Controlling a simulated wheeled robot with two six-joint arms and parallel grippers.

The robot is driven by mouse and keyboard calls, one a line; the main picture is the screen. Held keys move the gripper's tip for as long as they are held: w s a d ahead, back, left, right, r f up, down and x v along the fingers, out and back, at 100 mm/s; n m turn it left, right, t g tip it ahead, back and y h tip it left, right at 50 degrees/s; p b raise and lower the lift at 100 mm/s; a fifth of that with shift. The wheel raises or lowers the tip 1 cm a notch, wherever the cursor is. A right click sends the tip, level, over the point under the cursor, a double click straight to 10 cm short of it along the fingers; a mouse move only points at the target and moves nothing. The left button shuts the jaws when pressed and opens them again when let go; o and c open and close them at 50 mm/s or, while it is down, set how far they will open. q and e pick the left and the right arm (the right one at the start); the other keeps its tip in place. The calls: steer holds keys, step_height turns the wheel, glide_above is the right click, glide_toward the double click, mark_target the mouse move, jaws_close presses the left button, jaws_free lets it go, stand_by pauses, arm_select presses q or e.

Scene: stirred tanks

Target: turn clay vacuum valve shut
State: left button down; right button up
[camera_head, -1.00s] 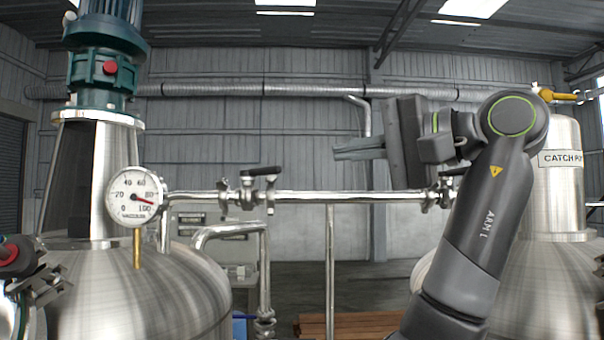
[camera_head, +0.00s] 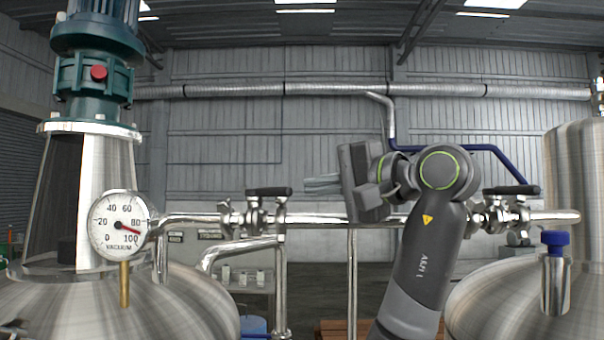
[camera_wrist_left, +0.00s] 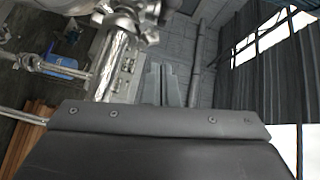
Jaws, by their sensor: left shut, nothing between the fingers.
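A valve with a black lever handle (camera_head: 268,191) sits on the steel pipe right of the vacuum gauge. Its lever lies level, along the pipe. A second valve with a black lever (camera_head: 511,190) is further right on the same line. No label shows which is the clay vacuum valve. The round white vacuum gauge (camera_head: 120,225) has its red needle between 80 and 100. My left gripper (camera_head: 308,184) is shut and empty, pointing left, just right of the first lever with a small gap. In the wrist view, its closed fingers (camera_wrist_left: 163,85) are right of metal fittings (camera_wrist_left: 135,15).
A steel tank with a green motor (camera_head: 95,75) stands at left. A second tank (camera_head: 510,300) with a blue-capped fitting (camera_head: 555,258) stands at right. The horizontal pipe (camera_head: 320,219) runs between them, with a vertical pipe (camera_head: 352,285) below it.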

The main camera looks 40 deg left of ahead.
mark_target(272, 192)
arm_select(q)
steer(key=s, duration=0.2)
steer(key=s+p, duration=0.1)
steer(key=s, duration=0.1)
steer(key=shift+a+f, duration=0.15)
steer(key=shift+f, duration=0.2)
steer(key=shift+s, duration=0.1)
